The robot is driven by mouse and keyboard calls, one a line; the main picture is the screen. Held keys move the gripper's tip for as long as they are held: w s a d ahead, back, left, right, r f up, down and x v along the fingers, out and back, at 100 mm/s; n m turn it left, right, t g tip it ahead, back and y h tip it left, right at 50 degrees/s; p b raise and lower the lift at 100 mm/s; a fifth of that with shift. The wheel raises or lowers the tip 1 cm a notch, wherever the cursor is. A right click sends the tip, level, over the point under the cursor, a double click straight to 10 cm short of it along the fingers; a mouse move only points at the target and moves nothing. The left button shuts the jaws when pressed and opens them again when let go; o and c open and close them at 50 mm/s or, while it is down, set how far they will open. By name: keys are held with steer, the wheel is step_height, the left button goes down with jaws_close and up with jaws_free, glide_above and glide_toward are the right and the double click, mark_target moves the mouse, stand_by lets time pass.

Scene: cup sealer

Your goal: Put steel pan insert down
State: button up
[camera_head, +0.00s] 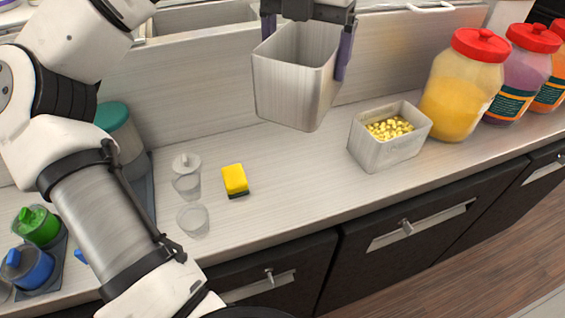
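The steel pan insert (290,85) is an empty-looking, deep rectangular metal bin with an open top. It is in the upper middle of the head view, held up over the steel counter (290,175) and slightly tilted. My gripper (307,40) is above and around its top, with a dark purple finger against the right side of the bin and another at its upper left. The gripper appears closed on the bin's walls. The bin's inside floor and far side are partly hidden.
A steel container (378,154) of yellow pieces stands right of the bin, beside red-lidded jars (462,88). A yellow sponge (235,179) and clear cups (193,219) are left. Counter between sponge and container is clear. My arm covers the left side.

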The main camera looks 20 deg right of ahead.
steer(key=shift+w, duration=0.2)
steer(key=shift+w+a+f, duration=0.1)
steer(key=shift+f, duration=0.15)
step_height(320, 180, down, 20)
steer(key=shift+r, duration=0.25)
steer(key=o, duration=0.7)
steer(key=shift+f, duration=0.15)
steer(key=shift+c, duration=0.2)
steer(key=shift+o, duration=1.3)
step_height(320, 180, up, 12)
steer(key=shift+r+b, duration=0.2)
steer(key=shift+b, duration=0.35)
